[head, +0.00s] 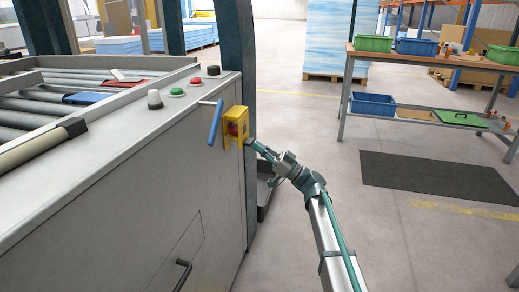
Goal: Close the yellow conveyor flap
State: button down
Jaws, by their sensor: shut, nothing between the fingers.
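A yellow box-like piece (229,116) with a red part (232,129) inside it sits on the right end of the grey conveyor machine's side wall. It is the only yellow piece on the machine; I cannot tell whether it is the flap itself or a housing around it, or how far it stands open. A blue handle (215,122) on a thin rod sticks out just left of it. My gripper (256,147) is shut and empty. It is just right of and slightly below the yellow piece, by the machine's dark post; contact is unclear.
The conveyor machine (130,150) fills the left, with rollers, buttons (177,92) and a black door handle (182,274). A dark tray (264,190) stands low behind my gripper. A workbench (430,60) with bins stands at the back right. Open floor and a dark mat (430,178) lie right.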

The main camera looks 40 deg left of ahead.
jog(key=v, duration=1.3)
jog(key=shift+f+p, duration=0.15)
jog(key=shift+p, duration=0.3)
dwell(0.3)
